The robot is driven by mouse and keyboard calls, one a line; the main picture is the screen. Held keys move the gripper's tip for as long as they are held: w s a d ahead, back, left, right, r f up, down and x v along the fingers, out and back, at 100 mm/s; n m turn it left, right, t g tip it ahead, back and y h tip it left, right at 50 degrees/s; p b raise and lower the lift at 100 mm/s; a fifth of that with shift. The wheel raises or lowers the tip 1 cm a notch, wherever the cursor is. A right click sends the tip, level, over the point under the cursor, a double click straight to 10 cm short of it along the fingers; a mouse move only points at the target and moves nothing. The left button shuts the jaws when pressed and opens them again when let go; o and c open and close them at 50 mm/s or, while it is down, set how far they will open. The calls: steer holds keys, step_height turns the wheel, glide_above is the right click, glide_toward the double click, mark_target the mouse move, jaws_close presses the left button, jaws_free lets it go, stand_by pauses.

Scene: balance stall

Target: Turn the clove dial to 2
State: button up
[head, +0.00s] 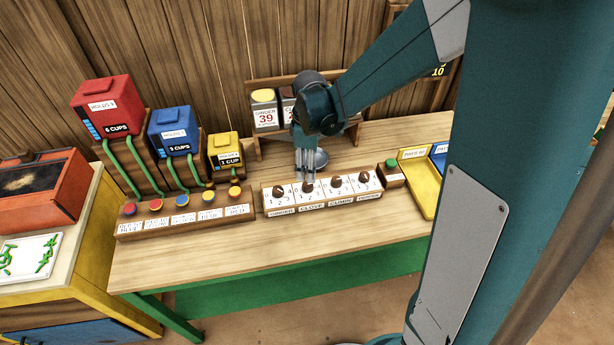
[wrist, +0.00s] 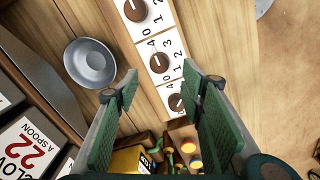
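The clove dial (head: 308,186) is the second brown knob from the left on a white-faced panel (head: 290,210) in the head view. The clove dial (wrist: 160,63) also shows in the wrist view, with a pale pointer mark on top and printed numbers around it. I cannot tell for sure which number the mark points at. My gripper (head: 307,176) points down over the clove dial. In the wrist view my gripper (wrist: 160,76) is open and empty, with one green-padded finger on each side of the clove dial's line. Contact is not visible.
The ginger dial (wrist: 176,102) and cumin dial (wrist: 135,8) sit close on either side. A metal dish (head: 314,158) lies behind the panel. Coloured buttons (head: 182,200) are at left, a green button (head: 391,163) and yellow tray (head: 420,185) at right. The front table strip is clear.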

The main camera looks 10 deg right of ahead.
mark_target(308, 184)
steer(key=shift+w+a+f, duration=0.1)
steer(key=shift+w+f, duration=0.05)
steer(key=shift+f, duration=0.1)
steer(key=shift+f, duration=0.1)
stand_by(0.3)
steer(key=shift+f, duration=3.8)
steer(key=shift+c, duration=0.7)
steer(key=c, duration=0.7)
